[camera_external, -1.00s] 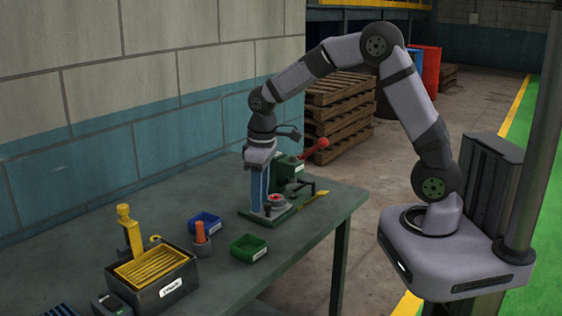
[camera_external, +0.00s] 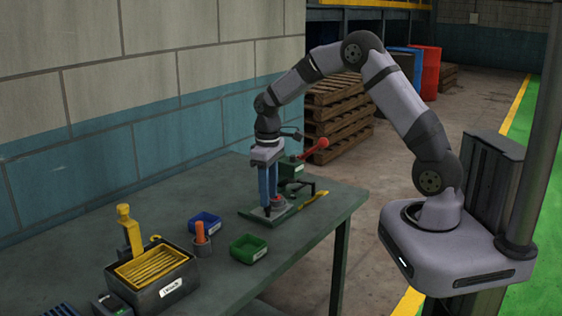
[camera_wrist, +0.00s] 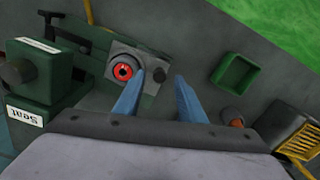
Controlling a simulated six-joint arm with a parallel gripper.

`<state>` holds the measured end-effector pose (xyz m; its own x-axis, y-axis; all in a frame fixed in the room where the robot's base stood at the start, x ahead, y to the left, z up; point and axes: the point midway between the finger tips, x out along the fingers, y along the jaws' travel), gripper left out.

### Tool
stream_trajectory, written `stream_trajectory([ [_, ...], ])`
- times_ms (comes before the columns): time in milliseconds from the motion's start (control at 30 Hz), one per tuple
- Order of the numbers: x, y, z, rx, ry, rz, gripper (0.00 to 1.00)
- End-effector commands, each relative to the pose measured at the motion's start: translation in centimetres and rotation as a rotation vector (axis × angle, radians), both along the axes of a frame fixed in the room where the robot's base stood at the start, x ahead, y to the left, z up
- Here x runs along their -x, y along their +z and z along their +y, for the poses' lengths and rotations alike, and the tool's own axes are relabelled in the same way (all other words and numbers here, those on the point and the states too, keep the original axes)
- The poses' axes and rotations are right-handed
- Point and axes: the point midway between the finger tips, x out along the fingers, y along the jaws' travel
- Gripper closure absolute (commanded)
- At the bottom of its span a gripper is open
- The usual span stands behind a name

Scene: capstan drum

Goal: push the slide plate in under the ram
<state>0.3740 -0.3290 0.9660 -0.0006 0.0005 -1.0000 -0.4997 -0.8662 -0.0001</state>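The slide plate (camera_wrist: 146,62) is a grey plate carrying a part with a red ring (camera_wrist: 123,70) and a dark round knob (camera_wrist: 159,75). It sits beside the green press (camera_wrist: 50,75), clear of its body in the wrist view. In the external view the press (camera_external: 291,170) has a red lever (camera_external: 315,148), and the red part (camera_external: 278,200) shows just beyond my fingers. My gripper (camera_wrist: 161,80) is open, with blue fingers apart and the knob seen between their tips. It points down over the plate (camera_external: 268,205). Whether the fingers touch anything is unclear.
A green bin (camera_external: 248,247), a blue bin (camera_external: 205,222), a cup with an orange item (camera_external: 201,243) and a dark box of yellow pieces (camera_external: 155,277) stand to the left. A yellow tool (camera_external: 313,199) lies right of the press. The bench is clear between.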

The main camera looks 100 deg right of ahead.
Motion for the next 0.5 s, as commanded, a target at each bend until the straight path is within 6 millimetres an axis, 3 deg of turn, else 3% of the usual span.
stream_trajectory([
  [200, 0.0, -2.0, 0.1, -0.002, 0.000, 0.001, 0.63],
  [500, 0.0, -2.5, 0.0, 0.000, 0.000, -0.001, 0.63],
])
